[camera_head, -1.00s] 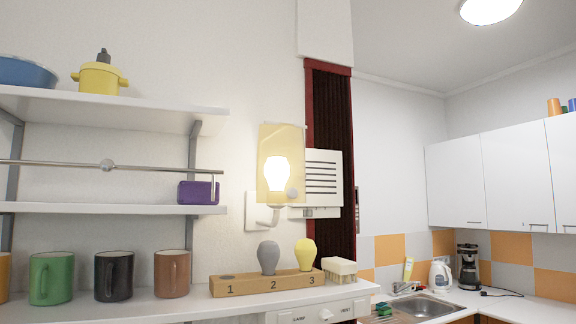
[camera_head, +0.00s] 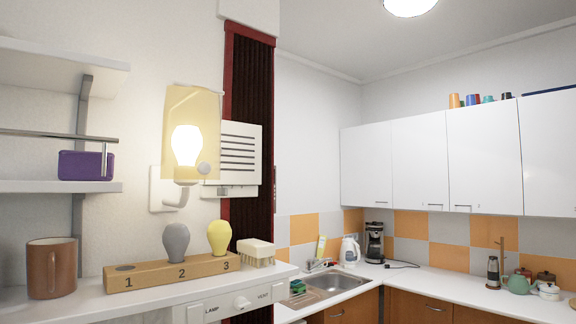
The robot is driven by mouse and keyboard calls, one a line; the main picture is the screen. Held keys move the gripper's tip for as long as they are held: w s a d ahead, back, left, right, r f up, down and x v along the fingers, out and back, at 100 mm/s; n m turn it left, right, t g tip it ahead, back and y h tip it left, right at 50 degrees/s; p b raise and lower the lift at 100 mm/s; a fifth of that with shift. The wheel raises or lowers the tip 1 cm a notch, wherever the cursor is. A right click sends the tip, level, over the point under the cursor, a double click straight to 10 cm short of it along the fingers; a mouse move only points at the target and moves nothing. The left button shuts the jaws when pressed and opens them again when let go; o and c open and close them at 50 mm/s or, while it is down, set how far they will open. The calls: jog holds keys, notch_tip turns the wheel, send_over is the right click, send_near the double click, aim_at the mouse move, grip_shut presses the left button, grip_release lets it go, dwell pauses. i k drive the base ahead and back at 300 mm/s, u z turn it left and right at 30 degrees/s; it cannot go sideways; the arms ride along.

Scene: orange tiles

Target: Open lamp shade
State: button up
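The lamp shade (camera_head: 206,110) is a translucent yellow panel on the wall lamp, around or in front of a lit bulb (camera_head: 186,146). A small round grey knob (camera_head: 204,168) sits at its lower right. The lamp's white bracket (camera_head: 160,190) is fixed to the wall. The shade looks shut over the bulb. My gripper is not in view.
Below the lamp, a wooden block (camera_head: 150,275) numbered 1 to 3 holds a grey bulb (camera_head: 176,242) and a yellow bulb (camera_head: 219,238). A brush (camera_head: 256,253) and a brown mug (camera_head: 51,268) stand beside it. A panel (camera_head: 235,306) reads LAMP and VENT. A sink (camera_head: 335,283) is right.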

aim_at(204, 167)
jog(key=z, duration=0.5)
jog(key=i, duration=3.05)
jog(key=u, duration=4.3)
